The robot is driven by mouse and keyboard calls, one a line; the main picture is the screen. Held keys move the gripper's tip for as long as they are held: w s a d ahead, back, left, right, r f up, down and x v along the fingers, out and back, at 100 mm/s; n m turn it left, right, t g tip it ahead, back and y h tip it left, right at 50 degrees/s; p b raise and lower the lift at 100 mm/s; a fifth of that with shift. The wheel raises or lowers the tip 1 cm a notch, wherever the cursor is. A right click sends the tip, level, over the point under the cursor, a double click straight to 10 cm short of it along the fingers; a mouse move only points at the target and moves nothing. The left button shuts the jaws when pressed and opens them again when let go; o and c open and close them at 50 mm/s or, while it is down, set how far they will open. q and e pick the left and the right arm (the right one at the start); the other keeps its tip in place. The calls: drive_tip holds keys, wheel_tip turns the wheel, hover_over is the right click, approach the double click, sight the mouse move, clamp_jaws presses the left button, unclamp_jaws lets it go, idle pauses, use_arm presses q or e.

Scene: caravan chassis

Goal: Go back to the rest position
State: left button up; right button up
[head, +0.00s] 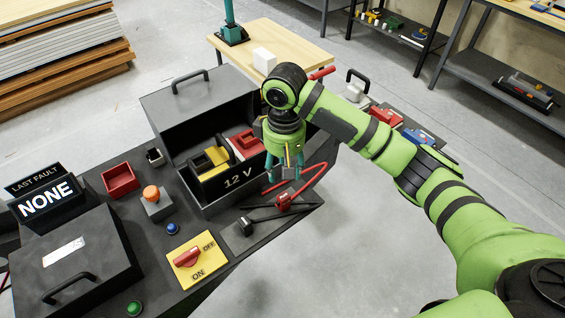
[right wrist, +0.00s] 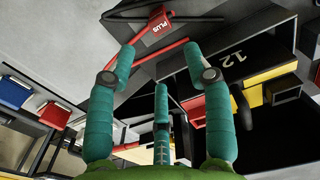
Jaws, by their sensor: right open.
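My right gripper (head: 284,174) hangs fingers-down from the green arm that comes in from the right. It is over the right front part of the dark bench, beside the 12 V battery (head: 236,180). Its teal fingers are spread and empty, as the right wrist view (right wrist: 158,60) also shows. The red PLUS clamp (head: 283,203) lies on the bench just in front of the fingers, with its red cable (head: 318,176) looping behind. In the wrist view this clamp (right wrist: 154,25) appears beyond the fingertips, apart from them. My left gripper is not in view.
The battery sits in a black box with an open lid (head: 197,100). A black clamp (head: 245,226), a yellow ON/OFF switch plate (head: 197,260), a red tray (head: 120,180) and a fault display (head: 45,195) are on the bench. A wooden table (head: 285,45) stands behind.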

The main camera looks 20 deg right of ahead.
drive_tip(key=s+a+f+t+y, duration=0.25)
drive_tip(key=s+a+f, duration=0.35)
drive_tip(key=s+f, duration=0.5)
drive_tip(key=s+d+f+m+t+h, duration=0.1)
drive_tip(key=s+d+f+m+h, duration=0.1)
drive_tip(key=s+d, duration=0.95)
drive_tip(key=s+f+g, duration=0.1)
drive_tip(key=s+f, duration=0.2)
drive_tip(key=f, duration=2.1)
drive_tip(key=s+d+f+g, duration=0.1)
drive_tip(key=s+d+f, duration=0.1)
drive_tip(key=s+f, duration=1.1)
drive_tip(key=shift+s+d+n, duration=0.25)
drive_tip(key=shift+s+n, duration=0.05)
drive_tip(key=shift+s, duration=0.9)
